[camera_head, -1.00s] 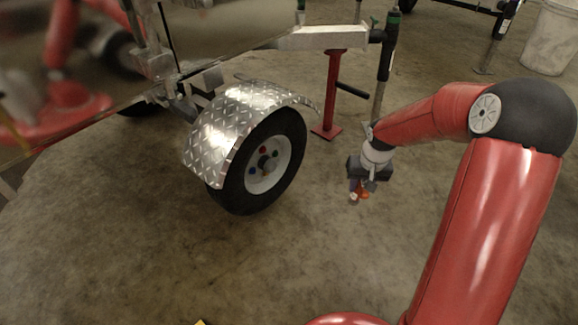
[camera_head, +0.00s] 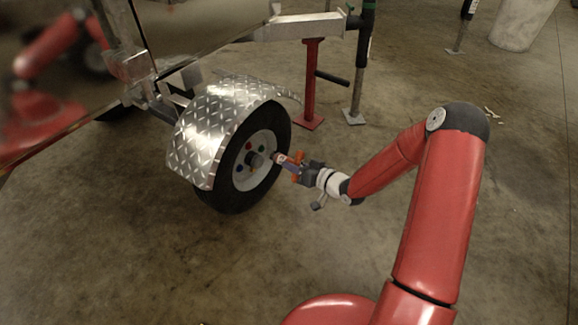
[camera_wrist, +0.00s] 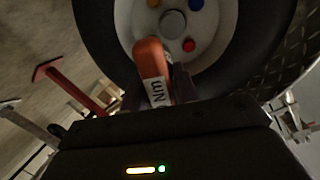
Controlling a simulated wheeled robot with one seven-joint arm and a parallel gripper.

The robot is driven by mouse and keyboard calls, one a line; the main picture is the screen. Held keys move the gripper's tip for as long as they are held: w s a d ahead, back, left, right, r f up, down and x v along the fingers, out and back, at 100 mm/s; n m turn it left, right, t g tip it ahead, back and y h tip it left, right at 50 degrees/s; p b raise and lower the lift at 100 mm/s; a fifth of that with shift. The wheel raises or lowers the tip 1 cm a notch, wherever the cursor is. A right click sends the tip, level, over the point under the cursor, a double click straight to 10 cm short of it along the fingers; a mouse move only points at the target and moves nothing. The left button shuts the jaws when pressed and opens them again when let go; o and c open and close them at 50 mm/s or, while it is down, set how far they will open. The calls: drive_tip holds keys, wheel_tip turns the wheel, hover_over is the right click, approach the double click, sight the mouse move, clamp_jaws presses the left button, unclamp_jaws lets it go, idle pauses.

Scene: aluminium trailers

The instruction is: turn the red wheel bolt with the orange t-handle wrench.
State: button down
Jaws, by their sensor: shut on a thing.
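The red wheel bolt (camera_head: 249,146) sits on the white rim of the trailer wheel, above the hub, in the head view. It also shows in the wrist view (camera_wrist: 189,45), beside the grey hub cap. The orange t-handle wrench (camera_head: 297,159) is in my gripper (camera_head: 302,171), just right of the wheel. Its far end points toward the rim and looks apart from the red bolt. In the wrist view the orange handle (camera_wrist: 151,59), with a white "Nm" label, rises from between my jaws (camera_wrist: 168,82). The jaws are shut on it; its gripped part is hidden.
The black tyre (camera_head: 240,201) and diamond-plate fender (camera_head: 205,130) surround the rim. Blue (camera_head: 239,168) and other coloured bolts share the wheel. A red jack stand (camera_head: 310,85) and a dark post stand behind. The floor in front is clear.

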drive_tip(key=shift+s+a+r+n+y, duration=0.4)
drive_tip(key=shift+s+a+r+y, duration=0.6)
drive_tip(key=shift+s+r, duration=0.2)
drive_tip(key=shift+d+f, duration=0.1)
drive_tip(key=shift+d, duration=0.05)
drive_tip(key=w+a+m+p, duration=0.1)
drive_tip(key=w+a+m, duration=0.1)
drive_tip(key=m, duration=0.9)
drive_tip(key=w+a+m+p, duration=0.1)
drive_tip(key=w+a+m, duration=0.1)
drive_tip(key=m, duration=0.8)
drive_tip(key=shift+a+m, duration=0.4)
drive_tip(key=shift+a, duration=0.35)
drive_tip(key=shift+w, duration=0.1)
